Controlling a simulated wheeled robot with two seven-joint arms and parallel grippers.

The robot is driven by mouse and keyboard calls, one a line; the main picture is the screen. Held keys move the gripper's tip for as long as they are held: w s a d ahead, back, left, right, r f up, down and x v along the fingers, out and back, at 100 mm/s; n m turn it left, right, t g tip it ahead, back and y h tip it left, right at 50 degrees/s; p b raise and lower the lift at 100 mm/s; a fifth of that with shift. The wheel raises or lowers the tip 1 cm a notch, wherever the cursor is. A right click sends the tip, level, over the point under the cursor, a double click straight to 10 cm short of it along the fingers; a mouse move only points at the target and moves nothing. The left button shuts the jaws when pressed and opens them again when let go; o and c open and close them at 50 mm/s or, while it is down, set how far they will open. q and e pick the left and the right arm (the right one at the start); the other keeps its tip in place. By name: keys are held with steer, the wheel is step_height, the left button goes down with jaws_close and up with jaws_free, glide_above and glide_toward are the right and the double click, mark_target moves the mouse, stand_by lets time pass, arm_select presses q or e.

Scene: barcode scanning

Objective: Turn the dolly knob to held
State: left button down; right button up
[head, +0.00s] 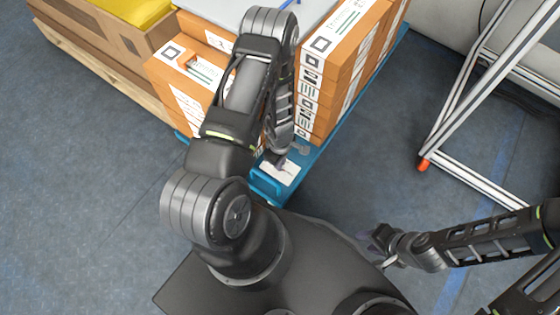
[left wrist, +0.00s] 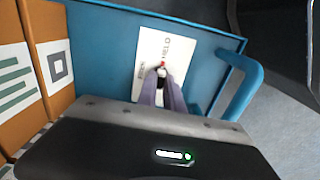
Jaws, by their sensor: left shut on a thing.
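The blue dolly (head: 316,152) shows below the stacked boxes. A white label plate (head: 284,175) lies on its near end, and it also shows in the left wrist view (left wrist: 178,45) with the word HELD on its right part. A small dark knob (left wrist: 161,71) with a red mark sits on the plate. My left gripper (left wrist: 161,78) is shut on the knob, its fingers hiding most of it. In the head view my left gripper (head: 275,162) reaches down to the plate. My right gripper (head: 378,240) is low at the right, away from the dolly; its jaw opening is unclear.
Orange-brown boxes (head: 345,55) with white labels are stacked on the dolly. A blue loop handle (left wrist: 243,92) stands right of the plate. A pallet (head: 95,80) with cartons is at the back left. A metal frame (head: 480,85) stands at the right. Floor between is clear.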

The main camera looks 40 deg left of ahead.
arm_select(q)
steer(key=c, duration=1.5)
jaws_free()
step_height(320, 180, up, 8)
steer(key=p, duration=0.2)
steer(key=shift+f+p, duration=0.1)
steer(key=shift+p, duration=0.2)
